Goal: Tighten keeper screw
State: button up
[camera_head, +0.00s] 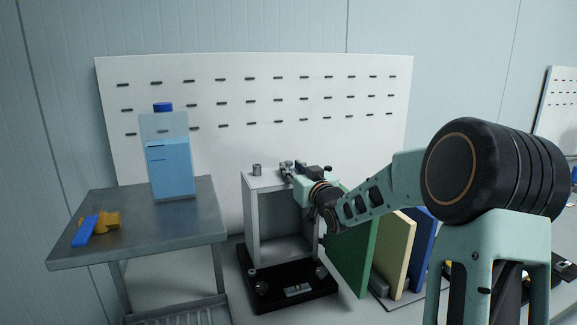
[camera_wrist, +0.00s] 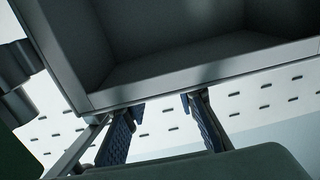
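The panel fixture (camera_head: 252,220) is a grey open frame standing on a black base (camera_head: 290,290). A small grey cylinder (camera_head: 257,169) stands on its top left, and small dark knobs (camera_head: 262,288) sit on the base. I cannot tell which part is the keeper screw. My gripper (camera_head: 293,170) is at the top right of the frame, where its fingers are small and partly mixed with fixture parts. In the wrist view my gripper (camera_wrist: 158,105) shows two blue ridged fingers apart, with nothing visible between them, close to the frame's edge (camera_wrist: 200,78).
A metal cart (camera_head: 130,230) at left holds a blue bottle (camera_head: 170,170) and a blue and yellow tool (camera_head: 95,227). Green (camera_head: 355,250), cream (camera_head: 394,252) and blue (camera_head: 420,240) panels stand right of the fixture, under my arm. A white pegboard (camera_head: 225,105) is behind.

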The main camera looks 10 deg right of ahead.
aim_at(290, 166)
jog(key=shift+x, duration=1.6)
grip_shut()
